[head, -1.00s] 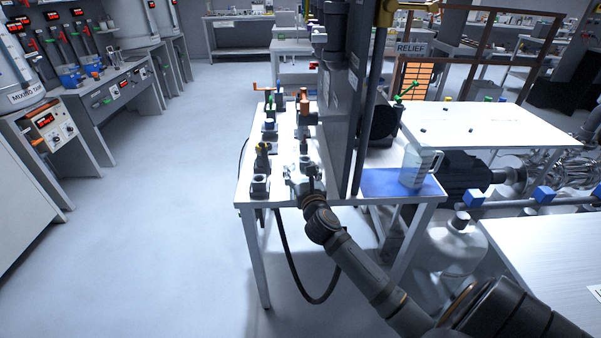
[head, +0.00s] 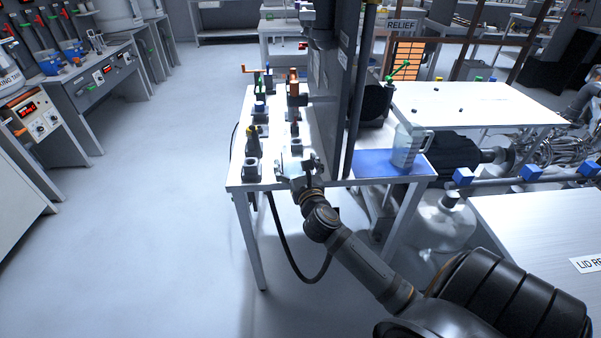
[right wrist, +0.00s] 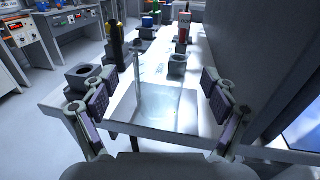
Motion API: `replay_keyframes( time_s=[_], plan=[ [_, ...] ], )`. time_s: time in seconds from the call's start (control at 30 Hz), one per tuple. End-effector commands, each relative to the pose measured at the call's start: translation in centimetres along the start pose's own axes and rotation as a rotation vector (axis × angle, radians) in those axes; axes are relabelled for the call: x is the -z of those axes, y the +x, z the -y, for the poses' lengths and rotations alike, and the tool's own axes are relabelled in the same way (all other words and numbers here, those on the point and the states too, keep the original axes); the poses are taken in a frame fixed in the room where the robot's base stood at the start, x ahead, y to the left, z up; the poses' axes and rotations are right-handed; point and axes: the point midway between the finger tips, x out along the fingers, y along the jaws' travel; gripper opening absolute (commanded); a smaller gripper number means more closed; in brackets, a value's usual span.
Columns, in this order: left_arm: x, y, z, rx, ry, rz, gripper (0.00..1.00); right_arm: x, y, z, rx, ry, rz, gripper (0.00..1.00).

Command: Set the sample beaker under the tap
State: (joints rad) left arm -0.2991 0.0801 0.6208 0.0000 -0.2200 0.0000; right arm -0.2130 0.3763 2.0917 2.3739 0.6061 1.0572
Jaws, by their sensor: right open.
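A clear glass beaker (right wrist: 160,108) stands near the front edge of the white bench, between the spread fingers of my right gripper (right wrist: 161,98) in the right wrist view. The fingers are apart, one on each side of it, with no clear contact. In the head view my right gripper (head: 298,168) is at the bench's front edge, and the beaker there is hard to make out. Upright fittings stand behind, one with a red top (right wrist: 184,28) and one black and yellow (right wrist: 115,40). I cannot tell which is the tap. My left gripper is out of view.
A grey column (head: 338,110) rises just right of my right gripper. A clear jug with a handle (head: 408,147) stands on a blue mat (head: 372,164) at the bench's right. A grey socket block (right wrist: 84,76) is close to the left finger. Open floor lies left.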

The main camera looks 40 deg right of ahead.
Motion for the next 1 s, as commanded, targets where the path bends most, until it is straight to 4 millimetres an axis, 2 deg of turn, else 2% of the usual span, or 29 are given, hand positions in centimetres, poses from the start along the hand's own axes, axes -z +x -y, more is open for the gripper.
replay_keyframes(
  time_s=[0.1,0.3,0.47,0.8,0.87,0.93,0.97,1.0],
  plan=[
    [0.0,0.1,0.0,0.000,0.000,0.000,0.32,0.2,-3.1,0.0,-0.002,0.000,-0.004,0.86],
    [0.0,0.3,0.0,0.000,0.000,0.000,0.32,0.1,-6.4,0.0,0.000,0.001,-0.002,0.86],
    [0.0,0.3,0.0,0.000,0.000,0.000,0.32,0.0,-7.3,0.0,0.000,0.002,0.000,0.86],
    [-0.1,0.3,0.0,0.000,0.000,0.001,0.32,0.1,-7.2,0.1,0.002,-0.009,0.000,0.86],
    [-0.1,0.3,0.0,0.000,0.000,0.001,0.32,1.1,-6.8,0.3,0.009,-0.071,0.001,0.86],
    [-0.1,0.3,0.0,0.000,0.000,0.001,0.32,3.9,-6.0,1.0,0.022,-0.256,-0.001,0.86],
    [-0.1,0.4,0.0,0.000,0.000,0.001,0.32,5.7,-5.7,1.2,0.022,-0.377,-0.004,0.86],
    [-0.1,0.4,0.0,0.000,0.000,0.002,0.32,8.8,-5.3,1.5,0.011,-0.570,-0.016,0.86]
  ],
)
